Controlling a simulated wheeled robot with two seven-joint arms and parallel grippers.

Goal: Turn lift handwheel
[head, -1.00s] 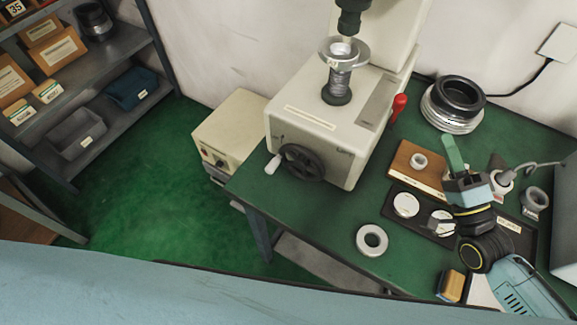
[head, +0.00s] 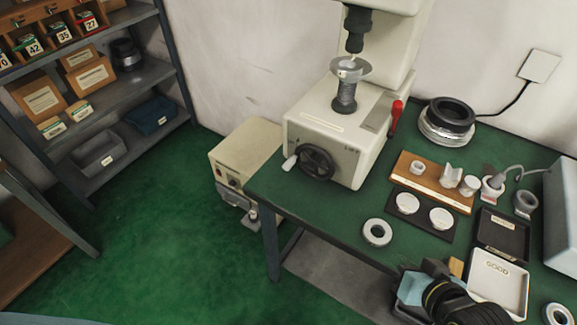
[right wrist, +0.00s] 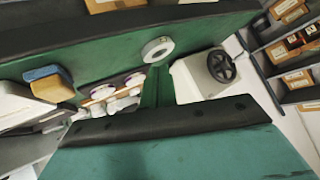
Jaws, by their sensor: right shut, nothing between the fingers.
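The handwheel (head: 316,163) is a dark spoked wheel with a white crank knob (head: 290,163) on the front of the cream press-like machine (head: 335,135). The wheel also shows in the right wrist view (right wrist: 222,66), at upper right. Above it, the lift screw (head: 344,95) carries a round metal table (head: 350,70) below the dark spindle (head: 357,28). My right gripper (head: 412,290) is shut and empty at the bench's front edge, right of and nearer than the wheel, clear of it. Its fingertips are hard to make out. My left gripper is not in view.
A metal ring (head: 377,232) lies on the green bench between wheel and gripper. A wooden block (head: 432,182), a dark tray (head: 420,216) and a white GOOD tray (head: 498,283) lie to the right. A red lever (head: 396,115) is on the machine's side.

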